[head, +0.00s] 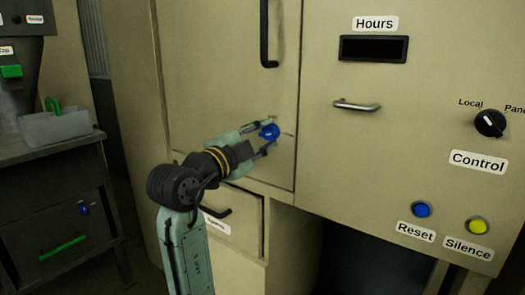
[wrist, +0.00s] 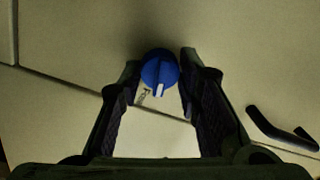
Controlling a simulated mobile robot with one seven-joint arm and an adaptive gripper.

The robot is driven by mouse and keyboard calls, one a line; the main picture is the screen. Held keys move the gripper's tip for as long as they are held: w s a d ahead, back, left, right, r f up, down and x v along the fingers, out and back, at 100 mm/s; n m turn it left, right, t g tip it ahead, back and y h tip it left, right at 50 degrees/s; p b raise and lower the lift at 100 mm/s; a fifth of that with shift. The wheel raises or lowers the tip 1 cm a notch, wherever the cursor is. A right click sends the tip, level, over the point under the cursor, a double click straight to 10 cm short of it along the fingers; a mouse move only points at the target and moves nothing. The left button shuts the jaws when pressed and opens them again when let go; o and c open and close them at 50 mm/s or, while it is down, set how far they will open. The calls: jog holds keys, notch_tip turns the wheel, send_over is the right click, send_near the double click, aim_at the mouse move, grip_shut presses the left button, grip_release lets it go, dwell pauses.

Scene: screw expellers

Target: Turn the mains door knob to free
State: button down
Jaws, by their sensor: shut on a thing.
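The blue mains door knob (head: 269,131) sits on the tall beige cabinet door, near its lower right corner. My gripper (head: 266,138) reaches it from the lower left, with one finger above and one below. In the wrist view the round knob (wrist: 158,70) lies between my two fingertips (wrist: 160,64), and my gripper is shut on it. Its white pointer mark points toward the bottom of the wrist view. A small label (wrist: 144,97) beside the pointer is partly hidden; its lettering is hard to read.
A black door handle (head: 265,40) is above the knob. A drawer with a black handle (wrist: 280,128) is below it. The right panel has a Control selector (head: 490,123), a Reset button (head: 422,209) and a metal handle (head: 356,106). Another blue knob (head: 84,208) is on the left cabinet.

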jog(key=shift+m+b, duration=1)
jog(key=shift+m, duration=0.7)
jog(key=c, duration=1.2)
grip_release()
jog(key=shift+o, duration=0.2)
jog(key=v, duration=1.1)
jog(key=shift+s+a, duration=0.3)
jog(key=shift+a, duration=0.05)
